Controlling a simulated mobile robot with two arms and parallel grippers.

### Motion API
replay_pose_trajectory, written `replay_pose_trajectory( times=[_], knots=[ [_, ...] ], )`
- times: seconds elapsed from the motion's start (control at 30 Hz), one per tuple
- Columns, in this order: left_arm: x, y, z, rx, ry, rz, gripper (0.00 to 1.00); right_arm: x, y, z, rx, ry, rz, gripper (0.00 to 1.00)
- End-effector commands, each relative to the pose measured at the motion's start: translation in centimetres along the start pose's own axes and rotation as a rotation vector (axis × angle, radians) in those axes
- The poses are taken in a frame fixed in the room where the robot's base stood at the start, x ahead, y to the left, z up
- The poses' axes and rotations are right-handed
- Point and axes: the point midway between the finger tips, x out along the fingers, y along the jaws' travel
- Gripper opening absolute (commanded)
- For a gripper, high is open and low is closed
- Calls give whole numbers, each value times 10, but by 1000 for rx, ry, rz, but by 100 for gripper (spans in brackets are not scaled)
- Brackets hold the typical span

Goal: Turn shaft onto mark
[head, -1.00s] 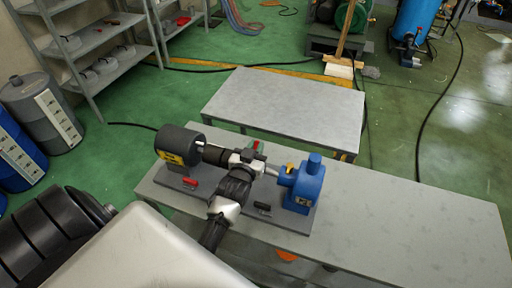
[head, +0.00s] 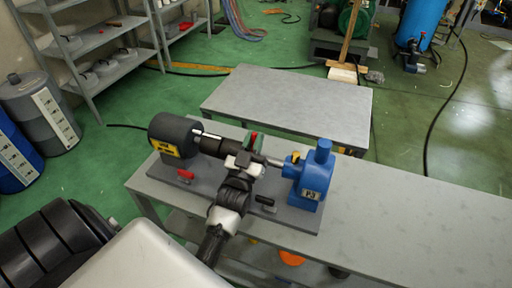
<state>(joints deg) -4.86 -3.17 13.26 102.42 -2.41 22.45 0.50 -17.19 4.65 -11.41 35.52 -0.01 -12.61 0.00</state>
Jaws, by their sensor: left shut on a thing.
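The shaft (head: 273,161) runs between the dark motor (head: 172,138) on the left and the blue pump (head: 311,178) on the right. A yellow mark (head: 295,157) shows on the pump's shaft side. My right gripper is not in view.
A red-handled piece (head: 186,174) and a black one (head: 265,200) lie on the base plate (head: 287,215). The workbench (head: 420,217) is clear to the right. A bare low table (head: 290,104) stands behind. Shelves (head: 90,50) are at the back left.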

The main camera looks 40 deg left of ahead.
Motion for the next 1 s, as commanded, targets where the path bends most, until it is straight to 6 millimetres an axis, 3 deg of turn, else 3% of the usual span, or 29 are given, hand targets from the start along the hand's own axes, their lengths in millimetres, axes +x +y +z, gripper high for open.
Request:
replay_pose_trajectory(
  times=[0.03,0.2,0.73,0.77,0.8,0.9,1.0],
  knots=[
    [-3,0,3,0,23,0,0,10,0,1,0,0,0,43],
    [-5,0,0,0,75,0,0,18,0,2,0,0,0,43],
    [-5,0,-3,0,98,1,0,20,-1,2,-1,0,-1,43],
    [-5,0,-3,0,98,1,19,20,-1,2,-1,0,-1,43],
    [-5,0,-3,0,98,1,26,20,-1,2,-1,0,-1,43],
    [-5,0,-3,0,98,1,40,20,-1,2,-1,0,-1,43],
    [-5,0,-3,0,98,1,40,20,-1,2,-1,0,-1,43]
  ],
)
